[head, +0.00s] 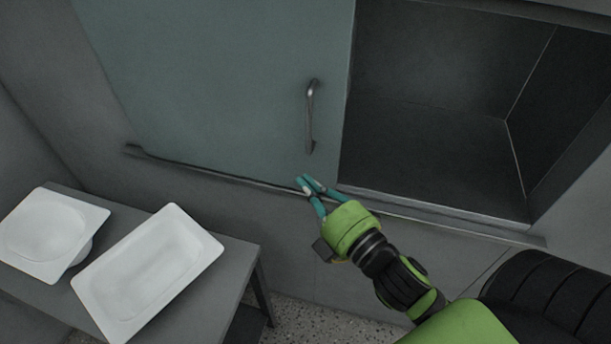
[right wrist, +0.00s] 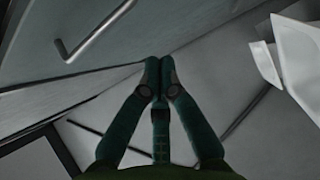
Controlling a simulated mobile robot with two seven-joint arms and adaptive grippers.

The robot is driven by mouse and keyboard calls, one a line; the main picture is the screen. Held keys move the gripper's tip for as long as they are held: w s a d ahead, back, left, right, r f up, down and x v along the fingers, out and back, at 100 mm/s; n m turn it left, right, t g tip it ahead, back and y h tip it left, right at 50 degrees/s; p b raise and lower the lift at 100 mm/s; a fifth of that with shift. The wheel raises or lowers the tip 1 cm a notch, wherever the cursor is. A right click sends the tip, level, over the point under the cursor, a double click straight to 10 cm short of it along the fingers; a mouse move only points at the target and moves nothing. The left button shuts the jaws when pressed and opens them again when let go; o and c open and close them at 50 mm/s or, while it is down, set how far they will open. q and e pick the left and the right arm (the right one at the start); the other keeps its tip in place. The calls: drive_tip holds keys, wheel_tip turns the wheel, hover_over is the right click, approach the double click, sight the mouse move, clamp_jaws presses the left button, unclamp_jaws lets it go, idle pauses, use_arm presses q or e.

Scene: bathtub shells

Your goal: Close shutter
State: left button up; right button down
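The shutter (head: 220,80) is a grey-green sliding panel covering the left part of a wall opening. The right part of the opening (head: 440,110) is uncovered and shows a dark recess. A metal bar handle (head: 310,118) stands near the panel's right edge; it also shows in the right wrist view (right wrist: 96,32). My right gripper (head: 306,183) is below the handle, near the panel's bottom rail, and apart from the handle. In the right wrist view its teal fingers (right wrist: 158,70) meet at the tips with nothing visible between them. My left gripper is not in view.
A bottom rail (head: 230,180) runs along the opening. At the lower left, a grey table (head: 235,265) bears two white basins, one squarish (head: 52,225) and one rectangular (head: 150,270). Speckled floor (head: 310,322) shows between the table and my right arm.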

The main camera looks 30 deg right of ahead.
drive_tip(key=w+d+p, duration=0.2)
drive_tip(key=w+p, duration=0.2)
drive_tip(key=w, duration=0.2)
drive_tip(key=shift+w, duration=0.25)
idle(0.4)
